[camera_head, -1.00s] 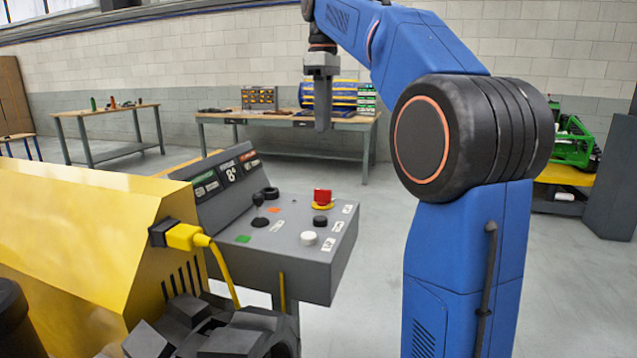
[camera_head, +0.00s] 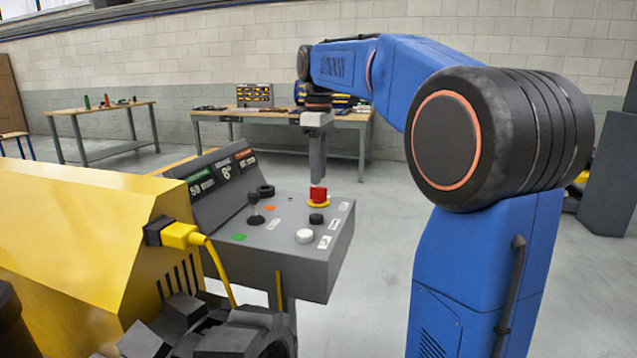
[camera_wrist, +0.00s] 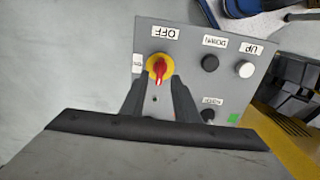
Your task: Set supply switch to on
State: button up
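The supply switch (camera_head: 318,196) is a red knob on a yellow round base, on the sloped grey control panel (camera_head: 300,263). In the wrist view the red switch (camera_wrist: 159,68) lies just past the fingertips, its handle roughly along the picture's vertical. An OFF label (camera_wrist: 163,32) sits above it there, and a smaller, hard-to-read label (camera_wrist: 137,63) sits to its left. My gripper (camera_head: 318,181) points down just above the switch. Contact with the switch cannot be made out.
A black knob (camera_head: 316,219), a white button (camera_head: 305,236) and a black lever (camera_head: 255,212) share the panel with the switch. A yellow machine (camera_head: 80,230) with a plugged yellow cable stands to the left. Workbenches stand farther back.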

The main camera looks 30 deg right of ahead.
aim_at(319, 194)
jog(key=shift+f, duration=1.8)
jog(key=shift+c, duration=0.3)
grip_shut()
